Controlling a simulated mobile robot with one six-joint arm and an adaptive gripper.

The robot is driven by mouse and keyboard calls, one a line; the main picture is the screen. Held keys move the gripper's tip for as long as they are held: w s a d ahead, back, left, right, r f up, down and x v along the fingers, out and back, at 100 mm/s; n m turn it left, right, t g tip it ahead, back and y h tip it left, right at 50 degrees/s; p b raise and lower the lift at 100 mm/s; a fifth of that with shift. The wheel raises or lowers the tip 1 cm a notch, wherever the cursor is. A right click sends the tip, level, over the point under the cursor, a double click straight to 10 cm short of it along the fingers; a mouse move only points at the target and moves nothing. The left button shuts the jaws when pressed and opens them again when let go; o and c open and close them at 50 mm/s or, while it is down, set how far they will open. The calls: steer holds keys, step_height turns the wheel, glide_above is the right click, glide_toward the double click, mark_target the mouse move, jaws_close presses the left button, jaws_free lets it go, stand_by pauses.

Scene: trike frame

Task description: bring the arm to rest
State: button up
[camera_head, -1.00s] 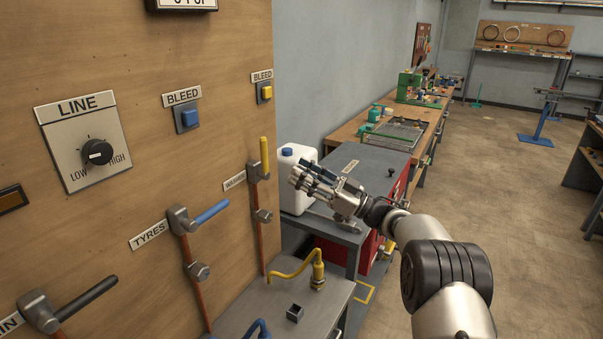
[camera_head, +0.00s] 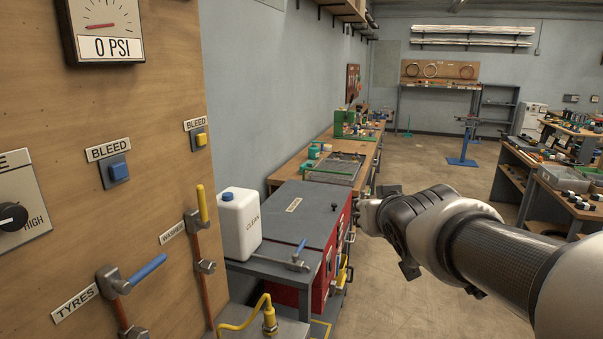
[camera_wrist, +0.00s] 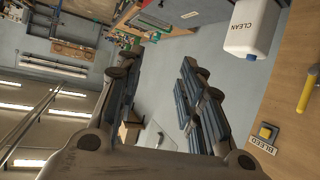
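My arm (camera_head: 490,245) reaches in from the right edge of the head view, over the floor aisle and away from the wooden panel. In that view my gripper is mostly hidden behind my wrist. In the wrist view both fingers of my gripper (camera_wrist: 160,62) stand apart with a clear gap. Nothing is between them, and they touch nothing that I can see.
A wooden panel (camera_head: 135,205) with valves, buttons and a gauge reading 0 PSI stands at left. A white CLEAN jug (camera_head: 240,225) sits on a grey bench beside a red cabinet (camera_head: 341,250). Workbenches line both sides. The floor (camera_head: 410,290) between is open.

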steer(key=s+f+g, duration=0.2)
steer(key=s+f, duration=0.3)
steer(key=s, duration=0.5)
steer(key=s+f+g, duration=0.3)
steer(key=s+f, duration=0.2)
steer(key=s, duration=0.6)
steer(key=s+f+g, duration=0.3)
steer(key=s+f, duration=0.3)
steer(key=s, duration=0.4)
steer(key=shift+s+d+m, duration=0.15)
steer(key=shift+s+m, duration=0.15)
steer(key=shift+f, duration=0.1)
